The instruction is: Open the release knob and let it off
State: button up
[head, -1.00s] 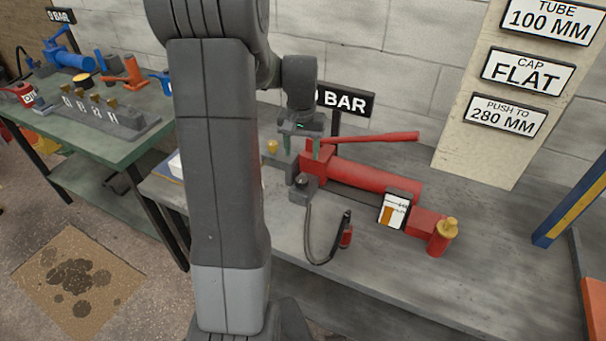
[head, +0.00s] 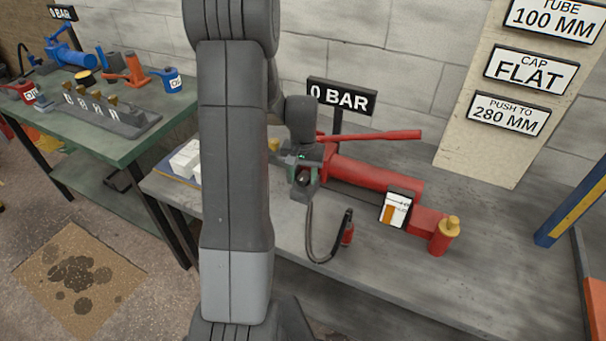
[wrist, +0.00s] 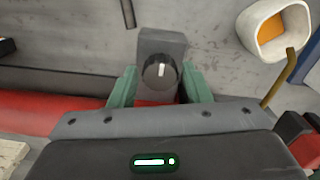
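The release knob (wrist: 160,72) is dark and round with a white mark, on a grey block (wrist: 161,42) at the left end of the red hand pump (head: 375,175). In the wrist view the mark runs nearly straight up the picture. My gripper (wrist: 160,88) has its two green fingers on either side of the knob, with a visible gap at each side. It is open and holds nothing. In the head view my gripper (head: 304,176) is low over the block, and it partly hides the knob and the pump's left end.
A sign reading 0 BAR (head: 341,97) stands behind the pump. The red pump handle (head: 375,135) extends right above the body. A black hose (head: 312,240) loops in front. A white-rimmed holder with orange inside (wrist: 272,30) is near the block. The bench's right front is clear.

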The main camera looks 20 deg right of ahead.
jog(key=c, duration=0.6)
jog(key=shift+c, duration=0.2)
jog(key=shift+n, duration=0.3)
jog(key=n, duration=0.3)
jog(key=shift+b, duration=0.35)
jog(key=n, duration=0.7)
jog(key=shift+n+b, duration=0.3)
jog(key=shift+b, duration=0.05)
jog(key=shift+d+n, duration=0.1)
jog(key=shift+n, duration=1.9)
